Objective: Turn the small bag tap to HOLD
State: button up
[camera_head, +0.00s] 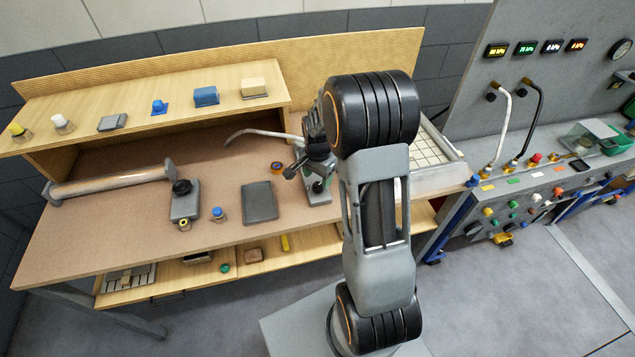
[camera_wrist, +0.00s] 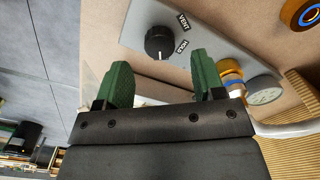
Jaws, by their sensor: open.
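The small bag tap is a round black knob (camera_wrist: 160,42) on a grey plate (camera_wrist: 215,50) in the wrist view. A white pointer mark shows on the knob's near side, towards my gripper. In the head view my gripper (camera_head: 308,168) is above the tap's grey plate (camera_head: 318,197), partly hidden by my arm.
A pale gauge (camera_wrist: 265,90) and a brass-and-blue fitting (camera_wrist: 230,76) sit right of the fingers. An orange tape roll (camera_head: 277,168) lies nearby. A dark grey pad (camera_head: 260,201) and another black-knobbed block (camera_head: 185,206) lie left on the bench.

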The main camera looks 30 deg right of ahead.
aim_at(318, 185)
jog(key=shift+f, duration=2)
jog(key=shift+c, duration=0.3)
jog(key=c, duration=0.9)
jog(key=shift+o, duration=0.2)
jog(key=n+b, duration=0.2)
jog(key=n, duration=0.3)
jog(key=shift+f+n+b, duration=0.1)
jog(key=shift+n+b, duration=0.2)
jog(key=shift+n, duration=0.1)
jog(key=n+b, duration=0.2)
jog(key=n, duration=0.4)
